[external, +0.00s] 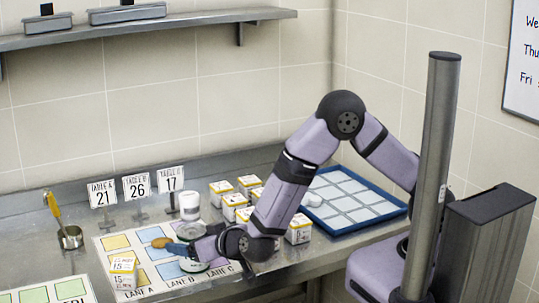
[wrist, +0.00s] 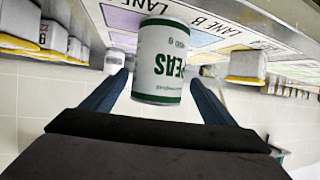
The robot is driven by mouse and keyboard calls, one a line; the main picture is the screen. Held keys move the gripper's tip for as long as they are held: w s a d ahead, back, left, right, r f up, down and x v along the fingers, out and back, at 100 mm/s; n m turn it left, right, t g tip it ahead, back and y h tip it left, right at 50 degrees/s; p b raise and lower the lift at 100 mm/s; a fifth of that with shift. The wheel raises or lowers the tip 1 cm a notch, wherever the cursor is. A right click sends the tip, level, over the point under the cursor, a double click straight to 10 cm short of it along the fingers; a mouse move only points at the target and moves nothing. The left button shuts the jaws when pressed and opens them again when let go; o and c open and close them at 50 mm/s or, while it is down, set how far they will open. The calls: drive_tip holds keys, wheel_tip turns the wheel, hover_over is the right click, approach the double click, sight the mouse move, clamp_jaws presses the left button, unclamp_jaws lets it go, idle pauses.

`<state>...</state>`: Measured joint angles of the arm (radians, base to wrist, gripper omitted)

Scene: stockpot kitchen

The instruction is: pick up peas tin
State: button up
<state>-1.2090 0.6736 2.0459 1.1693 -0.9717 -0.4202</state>
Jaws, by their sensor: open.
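The peas tin (wrist: 160,62) is white with green bands and green "PEAS" lettering, which appears upside down in the wrist view. It stands between the two fingers of my open gripper (wrist: 158,80), with a small gap visible at each side. In the external view the tin (external: 194,267) is partly hidden under my gripper (external: 178,248), on the lane mat (external: 150,291). My gripper reaches in low and from the right. I cannot tell whether either finger touches the tin.
A white canister (external: 189,206) stands just behind. A blue-rimmed tray (external: 375,221) lies at right.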

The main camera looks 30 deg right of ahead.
drive_tip(key=shift+d+p+x, duration=0.2)
drive_tip(key=shift+p+x, duration=0.65)
drive_tip(key=shift+x, duration=1.7)
drive_tip(key=c, duration=1.5)
drive_tip(key=shift+r, duration=0.1)
wheel_tip(320, 180, up, 10)
drive_tip(key=shift+b, duration=0.45)
